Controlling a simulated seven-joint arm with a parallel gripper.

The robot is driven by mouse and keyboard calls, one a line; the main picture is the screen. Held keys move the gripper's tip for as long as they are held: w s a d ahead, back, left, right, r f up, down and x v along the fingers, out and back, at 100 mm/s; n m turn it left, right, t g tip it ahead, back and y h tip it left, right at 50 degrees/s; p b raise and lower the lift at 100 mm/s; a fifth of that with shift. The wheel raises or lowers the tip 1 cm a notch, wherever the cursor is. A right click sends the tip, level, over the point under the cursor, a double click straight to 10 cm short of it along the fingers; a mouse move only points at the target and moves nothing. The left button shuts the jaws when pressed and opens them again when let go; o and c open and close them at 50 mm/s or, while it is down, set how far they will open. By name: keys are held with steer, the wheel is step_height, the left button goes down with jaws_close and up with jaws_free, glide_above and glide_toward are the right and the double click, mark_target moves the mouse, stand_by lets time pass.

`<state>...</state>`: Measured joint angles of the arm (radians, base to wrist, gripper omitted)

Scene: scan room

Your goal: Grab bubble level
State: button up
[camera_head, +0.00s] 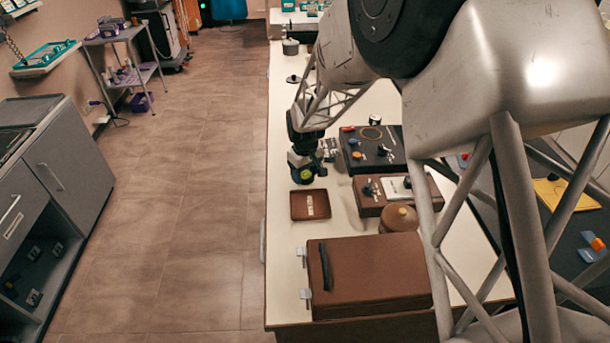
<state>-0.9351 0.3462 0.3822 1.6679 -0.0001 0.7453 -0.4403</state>
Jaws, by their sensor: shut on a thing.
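My gripper (303,162) is in the head view, left of the middle of the white table, with its fingers pointing down. It is shut on a small round dark thing with a yellow-green face, which looks like the bubble level (308,173). The fingers and the level are small here, so the exact grip is hard to see. They appear just behind a small brown tray (310,205). I cannot tell whether the level touches the table.
A brown case (370,270) stands at the front of the white table (285,235). A round brown lidded pot (399,219), a brown box (370,207) and a black board (371,162) with small items lie right of the tray. My arm covers the table's right side.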

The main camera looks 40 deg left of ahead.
steer(key=shift+s+d+r, duration=0.15)
steer(key=shift+d+r, duration=0.05)
steer(key=shift+r, duration=0.45)
steer(key=shift+s+d+r, duration=0.1)
steer(key=shift+d+r, duration=0.05)
steer(key=shift+r, duration=0.45)
steer(key=s+d, duration=0.3)
steer(key=d, duration=0.1)
steer(key=s+d+r, duration=0.1)
steer(key=s+d, duration=0.2)
steer(key=d, duration=0.1)
steer(key=s+d, duration=0.3)
steer(key=d, duration=0.1)
steer(key=shift+s+r, duration=0.15)
steer(key=shift+r, duration=0.05)
